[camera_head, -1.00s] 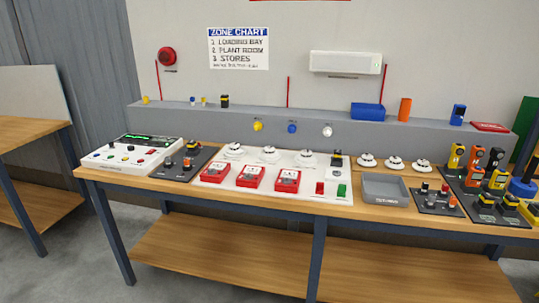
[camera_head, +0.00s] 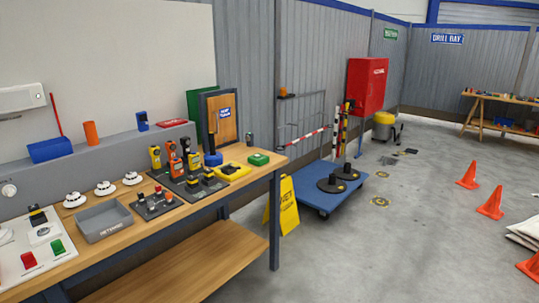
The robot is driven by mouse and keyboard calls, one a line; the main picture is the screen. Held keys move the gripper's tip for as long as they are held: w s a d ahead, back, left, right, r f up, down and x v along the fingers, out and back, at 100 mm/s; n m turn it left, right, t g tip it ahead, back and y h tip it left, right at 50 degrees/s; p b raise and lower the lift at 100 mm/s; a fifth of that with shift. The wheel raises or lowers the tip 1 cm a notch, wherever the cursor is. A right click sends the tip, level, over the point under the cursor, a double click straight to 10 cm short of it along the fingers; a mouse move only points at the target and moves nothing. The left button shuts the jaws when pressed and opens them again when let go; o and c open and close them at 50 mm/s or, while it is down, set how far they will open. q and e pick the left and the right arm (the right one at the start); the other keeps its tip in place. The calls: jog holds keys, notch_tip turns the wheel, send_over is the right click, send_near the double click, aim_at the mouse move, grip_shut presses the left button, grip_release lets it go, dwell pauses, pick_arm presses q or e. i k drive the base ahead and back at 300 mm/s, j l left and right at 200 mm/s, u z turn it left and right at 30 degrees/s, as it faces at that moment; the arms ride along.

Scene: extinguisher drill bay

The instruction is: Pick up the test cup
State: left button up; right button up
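I cannot pick out the test cup with certainty. A plain orange upright cylinder (camera_head: 91,133) stands on the grey ledge behind the workbench, between a blue bin (camera_head: 50,150) and a small blue device (camera_head: 142,121). A small dark grey upright cylinder (camera_head: 249,140) stands near the bench's far right corner, beside a framed board. Neither carries a label that I can read. Neither of my grippers is in view.
Orange cones (camera_head: 468,176) stand farther right; open floor lies between.

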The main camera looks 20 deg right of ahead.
aim_at(213, 158)
jog(key=z, duration=0.2)
jog(key=u, duration=1.9)
jog(key=z, duration=1.9)
jog(key=i+l+u, duration=0.2)
jog(key=u, duration=0.2)
jog(key=i+l+u, duration=0.25)
jog(key=u, duration=0.15)
jog(key=i+l, duration=0.2)
jog(key=l, duration=0.15)
jog(key=i+l+u, duration=0.1)
jog(key=i+l, duration=0.15)
jog(key=i+l+u, duration=0.1)
jog(key=l, duration=0.3)
jog(key=i+l, duration=0.3)
jog(key=i+l+u, duration=0.1)
jog(key=l, duration=0.3)
jog(key=i+l, duration=0.3)
jog(key=i+l+u, duration=0.1)
jog(key=l, duration=0.35)
jog(key=i, duration=0.05)
